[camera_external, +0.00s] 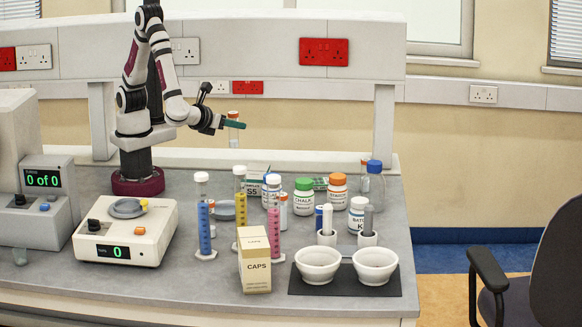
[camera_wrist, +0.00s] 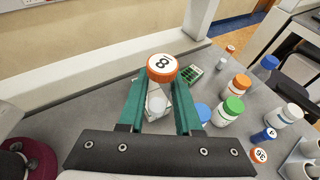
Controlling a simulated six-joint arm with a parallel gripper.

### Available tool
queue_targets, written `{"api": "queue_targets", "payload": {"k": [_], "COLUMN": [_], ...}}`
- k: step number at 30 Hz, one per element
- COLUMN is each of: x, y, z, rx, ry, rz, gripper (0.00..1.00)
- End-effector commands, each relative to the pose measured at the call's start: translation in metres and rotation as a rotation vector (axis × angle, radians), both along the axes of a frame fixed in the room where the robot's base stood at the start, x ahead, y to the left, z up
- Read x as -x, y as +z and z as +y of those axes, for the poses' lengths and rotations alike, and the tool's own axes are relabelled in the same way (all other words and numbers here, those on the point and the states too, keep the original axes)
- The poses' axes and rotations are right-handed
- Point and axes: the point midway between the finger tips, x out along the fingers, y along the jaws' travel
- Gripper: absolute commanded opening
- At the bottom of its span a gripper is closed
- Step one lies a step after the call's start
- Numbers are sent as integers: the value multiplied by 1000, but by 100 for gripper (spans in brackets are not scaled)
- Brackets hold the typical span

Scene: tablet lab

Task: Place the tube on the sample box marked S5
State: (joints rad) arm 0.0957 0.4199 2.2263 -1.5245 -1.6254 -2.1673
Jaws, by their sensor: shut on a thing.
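My gripper (camera_external: 236,124) is shut on a clear tube with an orange cap (camera_external: 233,114) and holds it upright, well above the back of the bench. In the wrist view the cap (camera_wrist: 162,67) shows a number, seemingly 81 or 18, between my green fingers. The sample box marked S5 (camera_external: 253,190) sits on the bench below, to the right of the held tube in the outside view. Bottles and a yellow cylinder partly hide it. In the wrist view a pale shape lies under the tube, and I cannot tell whether it is the S5 box.
Chalk (camera_external: 304,197), orange-capped (camera_external: 337,194) and blue-capped (camera_external: 375,187) bottles crowd right of S5. Another green box (camera_wrist: 193,76) lies behind them. Blue (camera_external: 204,220), yellow (camera_external: 241,205) and pink (camera_external: 274,230) cylinders stand in front, with a CAPS carton (camera_external: 255,268).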

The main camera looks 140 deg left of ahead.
Motion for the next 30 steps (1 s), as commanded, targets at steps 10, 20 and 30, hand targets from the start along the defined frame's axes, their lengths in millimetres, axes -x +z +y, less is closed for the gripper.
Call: {"api": "queue_targets", "payload": {"k": [10,20,30], "x": [34,38,37], "y": [-59,-106,-110], "z": [90,105,105], "rx": [3,3,2], "ry": [5,-2,0], "rz": [5,3,1], "gripper": [0,0,0]}}
